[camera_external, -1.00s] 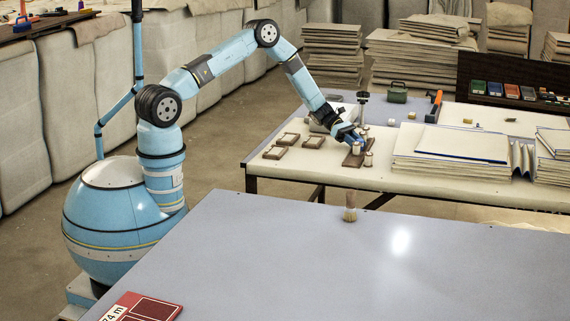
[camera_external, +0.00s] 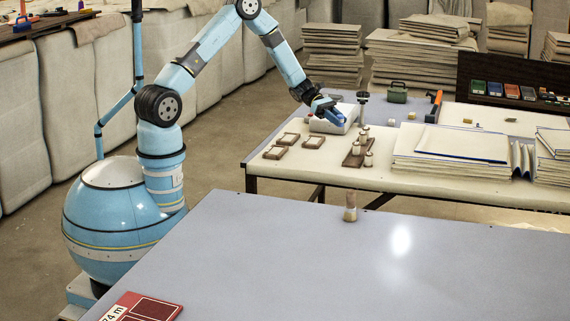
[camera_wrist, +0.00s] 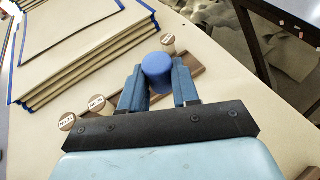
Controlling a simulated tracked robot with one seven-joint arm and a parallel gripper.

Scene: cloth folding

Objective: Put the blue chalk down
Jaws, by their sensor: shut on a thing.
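The blue chalk (camera_wrist: 157,66) is a short, round-ended blue cylinder held between the two dark blue fingers of my gripper (camera_wrist: 158,84) in the wrist view. In the external view my gripper (camera_external: 331,116) is raised above the far table, in front of or over a pale box; how far above is hard to judge. The chalk cannot be told from the blue fingers there. The brown wooden rack (camera_external: 351,159) with several pale round-topped pieces lies on the table right of and nearer than my gripper. It shows behind the fingers in the wrist view (camera_wrist: 196,68).
The pale box (camera_external: 318,126) stands by my gripper. Small wooden frames (camera_external: 274,153) lie left of the rack. Folded cloth stacks (camera_external: 440,160) lie to its right.

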